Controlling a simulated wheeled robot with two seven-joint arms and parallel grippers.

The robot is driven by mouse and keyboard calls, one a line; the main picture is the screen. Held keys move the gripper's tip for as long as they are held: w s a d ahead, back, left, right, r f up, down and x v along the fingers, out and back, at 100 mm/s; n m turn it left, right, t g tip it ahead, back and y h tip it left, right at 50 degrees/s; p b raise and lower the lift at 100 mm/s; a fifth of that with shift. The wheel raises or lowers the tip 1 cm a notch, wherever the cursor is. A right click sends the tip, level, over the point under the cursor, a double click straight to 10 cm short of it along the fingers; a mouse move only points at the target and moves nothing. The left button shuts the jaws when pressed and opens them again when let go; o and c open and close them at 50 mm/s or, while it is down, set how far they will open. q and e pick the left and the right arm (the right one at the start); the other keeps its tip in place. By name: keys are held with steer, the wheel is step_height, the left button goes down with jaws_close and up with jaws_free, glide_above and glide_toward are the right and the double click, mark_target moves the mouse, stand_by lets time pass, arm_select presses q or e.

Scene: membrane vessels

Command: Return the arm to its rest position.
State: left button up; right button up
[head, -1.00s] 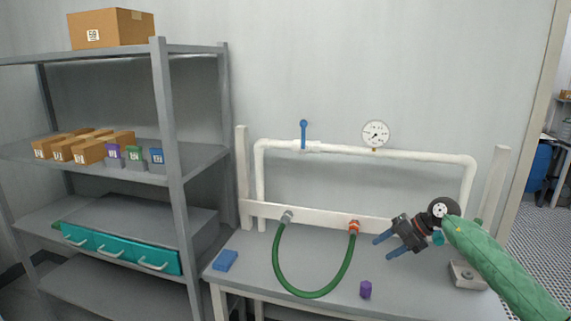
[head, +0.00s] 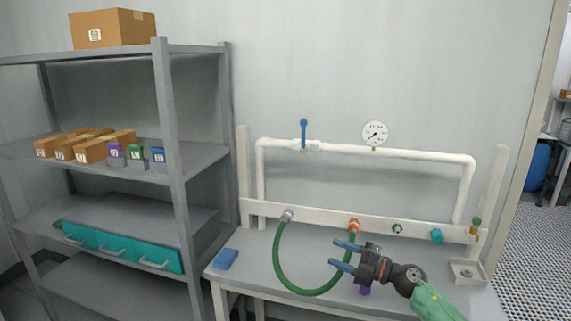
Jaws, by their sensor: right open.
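My right gripper (head: 338,254) is in the head view, over the bench in front of the pipe rig. Its two blue fingers are apart with nothing between them, and they point left. My right arm, in a green sleeve (head: 437,303), comes in from the lower right. The fingers overlap the right side of the green hose (head: 281,268) in the picture; I cannot tell whether they touch it. The hose loops from a grey fitting (head: 287,215) to an orange fitting (head: 354,226). My left gripper is not in view.
A purple block (head: 364,291) is mostly hidden behind my right gripper. A blue block (head: 225,259) lies at the bench's left. The white pipe frame (head: 410,154) with a gauge (head: 375,134) stands behind. Grey shelving (head: 172,160) is left.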

steer(key=s+d+f+m+t+h, duration=0.35)
steer(key=s+f+m+h, duration=0.45)
steer(key=m, duration=0.4)
steer(key=s+d+f+m+t+h, duration=0.3)
steer(key=s+d+f+m+h, duration=0.3)
steer(key=m+h, duration=0.55)
steer(key=s+a+f+m+g+y, duration=0.1)
steer(key=s+f+g, duration=0.35)
steer(key=s, duration=0.55)
steer(key=s+a+f+m+g+y, duration=0.1)
steer(key=s+f+g, duration=0.35)
steer(key=s, duration=0.45)
steer(key=s+a+f+m+g+y, duration=0.1)
steer(key=s+f+m+g, duration=0.3)
steer(key=s, duration=0.6)
steer(key=s+a+f+n, duration=0.1)
steer(key=s+a+f, duration=0.1)
steer(key=f, duration=1.6)
steer(key=s+a+f+n+g, duration=0.1)
steer(key=s+a+f, duration=0.1)
steer(key=f, duration=1.7)
steer(key=shift+s, duration=0.3)
